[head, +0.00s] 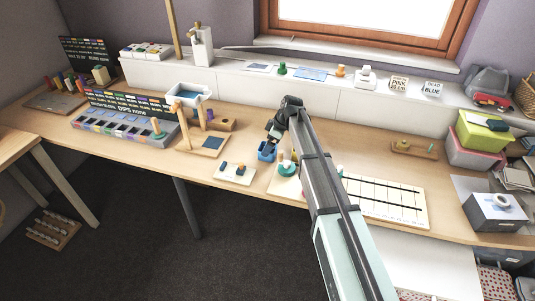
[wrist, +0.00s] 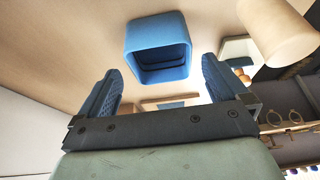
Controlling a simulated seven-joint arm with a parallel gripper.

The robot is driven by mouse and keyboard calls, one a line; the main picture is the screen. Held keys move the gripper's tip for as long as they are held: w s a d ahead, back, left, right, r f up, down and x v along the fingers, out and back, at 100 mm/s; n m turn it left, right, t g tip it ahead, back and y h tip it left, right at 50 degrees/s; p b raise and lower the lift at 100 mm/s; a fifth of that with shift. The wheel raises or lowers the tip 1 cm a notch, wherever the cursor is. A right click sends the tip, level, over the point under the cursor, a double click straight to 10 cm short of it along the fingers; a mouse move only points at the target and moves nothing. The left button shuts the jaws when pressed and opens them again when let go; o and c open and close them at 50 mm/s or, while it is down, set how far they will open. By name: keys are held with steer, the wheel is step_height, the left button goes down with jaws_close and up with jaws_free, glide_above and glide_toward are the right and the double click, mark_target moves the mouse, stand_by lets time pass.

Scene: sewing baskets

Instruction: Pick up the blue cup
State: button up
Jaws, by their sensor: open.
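The blue cup (head: 266,152) stands on the wooden worktop near the middle, at the end of my arm. In the wrist view the blue cup (wrist: 158,30) is square with rounded corners, and its dark open inside shows. My gripper (head: 272,138) is close by it, and the arm hides part of the area around it. In the wrist view my gripper (wrist: 160,72) is open, with one blue padded finger to each side of the cup's lower part in the picture. Gaps show between the cup and both fingers. I cannot tell how far the cup reaches between them.
A pale cylinder (wrist: 277,32) is near the right finger. A small white board with blue pieces (head: 235,174) lies left of the cup. A green round piece (head: 286,169) is just right of it. A wooden stand (head: 204,143) is further left, and a lined board (head: 387,204) lies right.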

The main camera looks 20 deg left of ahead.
steer(key=x, duration=0.4)
steer(key=shift+s+f, duration=0.1)
steer(key=shift+f, duration=0.05)
steer(key=c, duration=1)
